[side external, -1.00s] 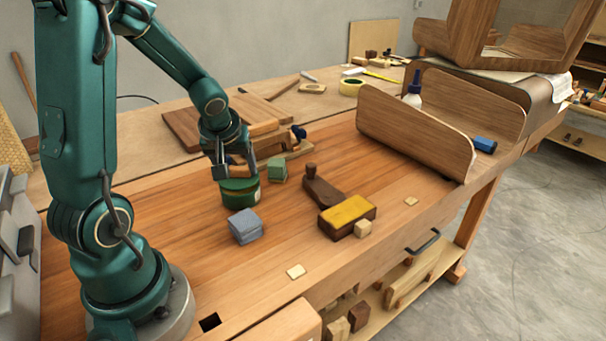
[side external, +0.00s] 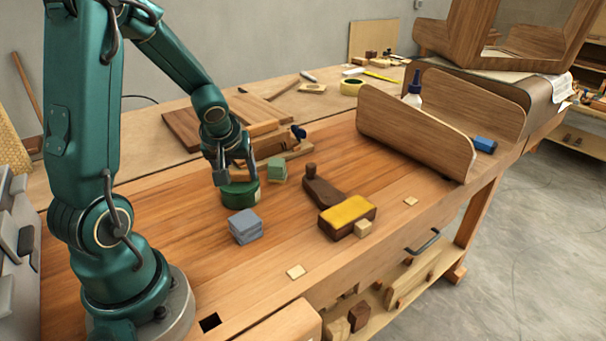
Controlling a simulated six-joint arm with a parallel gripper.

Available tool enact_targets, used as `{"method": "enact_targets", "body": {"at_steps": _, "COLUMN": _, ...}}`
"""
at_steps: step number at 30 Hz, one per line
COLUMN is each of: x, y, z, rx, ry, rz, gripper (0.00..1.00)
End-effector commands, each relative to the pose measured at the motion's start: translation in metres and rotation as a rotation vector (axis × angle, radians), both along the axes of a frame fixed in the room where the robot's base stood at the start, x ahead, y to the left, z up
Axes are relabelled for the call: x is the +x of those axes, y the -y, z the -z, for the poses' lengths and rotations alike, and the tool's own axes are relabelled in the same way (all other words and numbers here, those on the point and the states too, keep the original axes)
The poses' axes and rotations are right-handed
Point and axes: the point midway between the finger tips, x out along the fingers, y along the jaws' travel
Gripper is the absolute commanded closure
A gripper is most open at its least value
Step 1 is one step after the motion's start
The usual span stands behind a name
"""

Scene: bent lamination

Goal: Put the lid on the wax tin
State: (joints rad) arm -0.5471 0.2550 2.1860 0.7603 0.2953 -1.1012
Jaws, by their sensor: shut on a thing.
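The wax tin (side external: 241,202) is a round, dark green tin standing upright on the bench, with a light label patch at its right side. The green lid (side external: 243,186) is on top of it and looks level, with no clear gap between the two. My gripper (side external: 222,183) points down at the tin's left and back side, shut on the lid. Its fingers hide part of the lid's edge, so I cannot tell if it is fully seated.
A green block (side external: 276,171) stands close behind the tin on the right. A grey-blue block stack (side external: 245,227) is in front. A wooden plane (side external: 323,188) and a yellow-topped block (side external: 347,213) lie to the right. The bench front left is mostly clear.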

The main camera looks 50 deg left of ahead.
Motion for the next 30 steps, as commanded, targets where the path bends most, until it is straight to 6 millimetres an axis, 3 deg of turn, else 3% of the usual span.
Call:
{"method": "enact_targets", "body": {"at_steps": 27, "x": 0.0004, "y": 0.0002, "z": 0.0040, "rx": 0.001, "ry": 0.001, "rz": 0.001, "gripper": 0.85}}
{"method": "enact_targets", "body": {"at_steps": 28, "x": 0.0004, "y": 0.0002, "z": 0.0040, "rx": 0.001, "ry": 0.001, "rz": 0.001, "gripper": 0.24}}
{"method": "enact_targets", "body": {"at_steps": 30, "x": 0.0003, "y": 0.0001, "z": 0.0040, "rx": 0.001, "ry": 0.001, "rz": 0.001, "gripper": 0.00}}
